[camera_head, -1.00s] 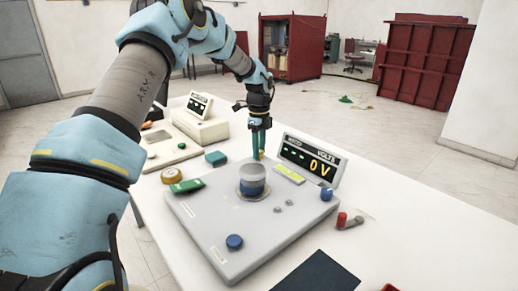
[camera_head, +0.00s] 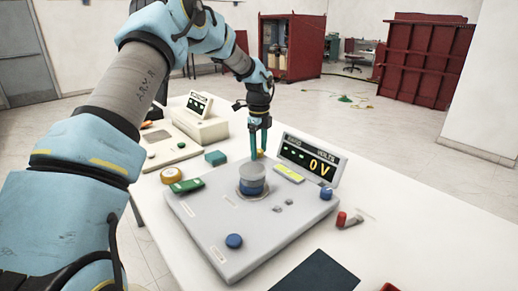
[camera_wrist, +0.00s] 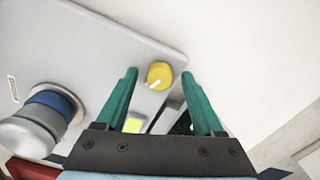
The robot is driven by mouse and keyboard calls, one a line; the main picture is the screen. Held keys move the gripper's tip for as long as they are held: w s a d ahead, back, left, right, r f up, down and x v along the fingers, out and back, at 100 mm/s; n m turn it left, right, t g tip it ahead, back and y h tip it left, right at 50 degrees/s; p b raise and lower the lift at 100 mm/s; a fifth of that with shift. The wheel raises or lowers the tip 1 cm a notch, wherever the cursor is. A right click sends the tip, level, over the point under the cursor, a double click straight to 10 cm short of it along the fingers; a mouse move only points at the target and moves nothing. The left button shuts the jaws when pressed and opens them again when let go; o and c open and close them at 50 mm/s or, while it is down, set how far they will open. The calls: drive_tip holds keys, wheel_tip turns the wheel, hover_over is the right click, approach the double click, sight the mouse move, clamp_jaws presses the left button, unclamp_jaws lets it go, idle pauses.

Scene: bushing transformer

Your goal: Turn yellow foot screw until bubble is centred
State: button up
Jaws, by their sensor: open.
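The yellow foot screw (camera_wrist: 159,75) is a round knob with a white pointer mark, near a corner of the grey plate in the wrist view. My gripper (camera_wrist: 160,72) is open, its two green fingers apart on either side of the knob, and holds nothing. In the head view my gripper (camera_head: 259,155) points down at the plate's far edge, and its fingers hide most or all of the screw. The yellow-green level vial (camera_head: 288,173) lies on the grey plate (camera_head: 205,220); its bubble is too small to make out.
A cylinder with a blue band (camera_head: 251,180) stands on the plate near my fingers. A display reading 0 V (camera_head: 312,160) stands close to their right. Blue knobs (camera_head: 234,241) sit on the plate. Bare white table (camera_head: 420,230) lies to the right.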

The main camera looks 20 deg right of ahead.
sight(259, 150)
wheel_tip(259, 150, up, 11)
drive_tip(key=b, duration=0.3)
drive_tip(key=shift+f, duration=0.1)
idle(0.4)
drive_tip(key=s+a+f+n, duration=0.1)
drive_tip(key=s+a+n, duration=0.2)
drive_tip(key=a+n, duration=0.3)
drive_tip(key=s+a+f+n, duration=0.2)
drive_tip(key=s+a+n, duration=0.2)
drive_tip(key=a, duration=1)
drive_tip(key=s+a+f+n+t, duration=0.1)
drive_tip(key=s+a+n, duration=0.2)
drive_tip(key=a+n, duration=0.7)
drive_tip(key=shift+s+a+f, duration=0.25)
drive_tip(key=shift+a+f, duration=0.1)
drive_tip(key=shift+a, duration=0.1)
drive_tip(key=s+a+f+n, duration=0.2)
drive_tip(key=s+a+n, duration=0.5)
drive_tip(key=s, duration=0.2)
drive_tip(key=shift+a+f+n+t, duration=0.25)
drive_tip(key=shift+a+n+t, duration=0.05)
drive_tip(key=shift+a+n, duration=0.1)
drive_tip(key=shift+w, duration=0.1)
drive_tip(key=shift+c, duration=0.2)
